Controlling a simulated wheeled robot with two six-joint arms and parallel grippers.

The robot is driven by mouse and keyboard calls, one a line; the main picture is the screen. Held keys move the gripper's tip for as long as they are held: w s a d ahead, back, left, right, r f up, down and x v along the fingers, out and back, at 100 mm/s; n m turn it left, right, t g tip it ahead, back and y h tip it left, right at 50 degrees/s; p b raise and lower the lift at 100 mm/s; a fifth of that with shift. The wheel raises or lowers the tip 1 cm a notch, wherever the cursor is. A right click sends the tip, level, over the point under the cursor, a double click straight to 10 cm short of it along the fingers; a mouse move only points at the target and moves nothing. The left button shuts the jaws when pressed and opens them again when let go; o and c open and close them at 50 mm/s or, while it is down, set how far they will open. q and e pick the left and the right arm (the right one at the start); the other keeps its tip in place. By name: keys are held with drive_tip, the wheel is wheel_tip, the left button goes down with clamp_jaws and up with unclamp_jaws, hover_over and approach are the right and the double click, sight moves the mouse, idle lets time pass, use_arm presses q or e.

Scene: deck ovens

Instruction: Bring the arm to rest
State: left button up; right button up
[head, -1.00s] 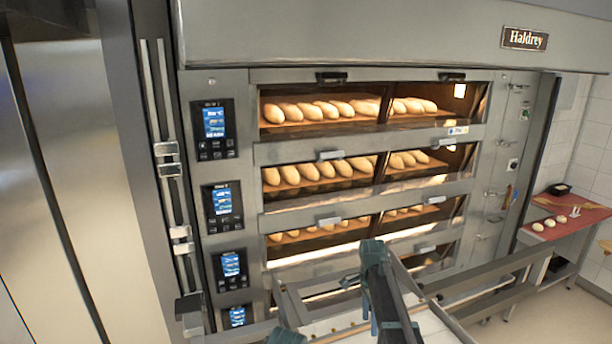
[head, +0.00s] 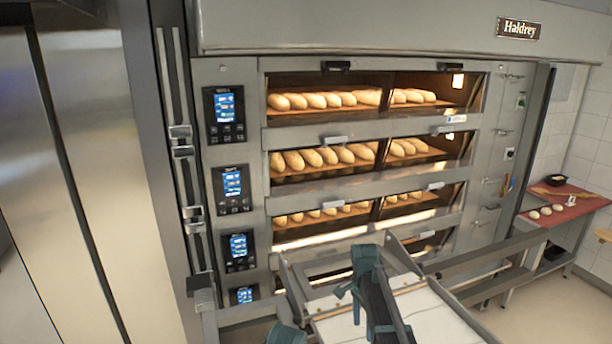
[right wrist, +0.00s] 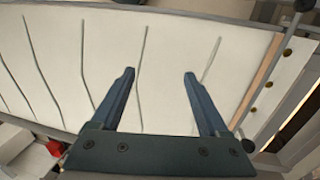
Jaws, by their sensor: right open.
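My right gripper (head: 350,298) shows at the bottom middle of the head view, with its dark arm link beside it. In the right wrist view its two blue-grey fingers (right wrist: 160,73) stand wide apart with nothing between them. They are over a white loader surface (right wrist: 60,60) with several dark lines across it. I cannot tell the height between fingers and surface. The same loader (head: 440,318) shows in the head view, in front of the lower oven decks. My left gripper is not clearly in view.
The deck oven (head: 360,220) fills the middle, with several loaves behind its glass doors. Control panels (head: 225,115) run down its left side. A red-topped table (head: 575,205) with dough pieces stands at right. Floor (head: 540,310) is clear at lower right.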

drive_tip(key=s+a+f+n+t+b, duration=0.1)
drive_tip(key=s+a+f+n+b, duration=0.4)
drive_tip(key=s+f+n+b, duration=0.3)
drive_tip(key=s+a+f+n+b, duration=0.5)
drive_tip(key=s+f+n+b, duration=0.4)
drive_tip(key=s, duration=0.6)
wheel_tip(320, 180, down, 2)
drive_tip(key=shift+s+a+f+n+t+h+b, duration=0.2)
drive_tip(key=shift+s+n+t+h+b, duration=0.15)
drive_tip(key=shift+b, duration=0.35)
